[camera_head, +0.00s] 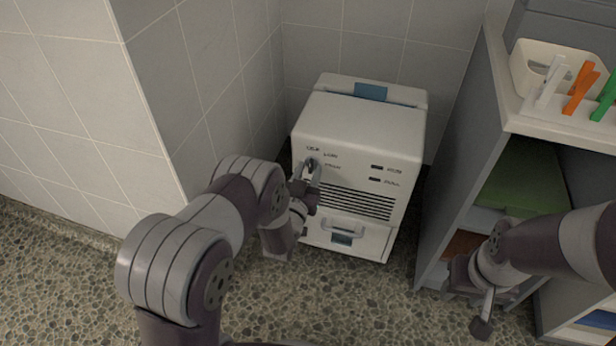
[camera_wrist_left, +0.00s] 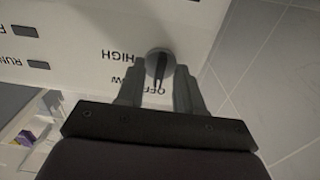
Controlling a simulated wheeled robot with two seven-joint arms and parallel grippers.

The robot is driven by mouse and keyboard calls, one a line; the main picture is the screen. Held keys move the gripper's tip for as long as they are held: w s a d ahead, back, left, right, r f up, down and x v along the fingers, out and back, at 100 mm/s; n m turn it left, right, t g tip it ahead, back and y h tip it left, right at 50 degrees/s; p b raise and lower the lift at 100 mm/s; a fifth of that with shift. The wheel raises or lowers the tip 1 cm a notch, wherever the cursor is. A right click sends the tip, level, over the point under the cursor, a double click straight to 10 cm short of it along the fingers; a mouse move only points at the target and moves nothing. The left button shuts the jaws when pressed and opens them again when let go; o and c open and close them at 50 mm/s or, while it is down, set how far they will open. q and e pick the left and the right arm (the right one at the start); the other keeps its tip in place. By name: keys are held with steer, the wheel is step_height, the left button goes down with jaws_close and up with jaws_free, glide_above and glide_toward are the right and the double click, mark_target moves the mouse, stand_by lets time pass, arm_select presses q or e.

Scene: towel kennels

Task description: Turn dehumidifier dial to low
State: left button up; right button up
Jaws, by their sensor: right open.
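The dehumidifier (camera_head: 353,130) is a white box on the floor in the wall corner, with a vent grille and a handled drawer low on its front. Its dial (camera_wrist_left: 158,63) is a round grey knob with a dark pointer line, which appears to point at the OFF label. HIGH and a partly covered LOW label show beside it. My left gripper (camera_head: 306,188) is at the dial; in the left wrist view its fingers (camera_wrist_left: 158,84) sit on both sides of the knob and appear closed on it. My right gripper (camera_head: 472,300) is open and empty by the shelf.
A grey shelf unit (camera_head: 462,140) stands close on the right, with a green towel (camera_head: 522,180) inside. On top are a cream bin (camera_head: 536,66) and white, orange and green upright pieces. A tiled wall (camera_head: 195,85) lies close on the left. The speckled floor (camera_head: 350,295) in front is clear.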

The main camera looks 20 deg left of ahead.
arm_select(q)
jaws_close()
steer(key=m+p, duration=0.2)
steer(key=m, duration=0.2)
steer(key=shift+r, duration=0.1)
steer(key=m+p, duration=0.1)
steer(key=m, duration=0.3)
steer(key=shift+m, duration=0.3)
stand_by(0.5)
jaws_free()
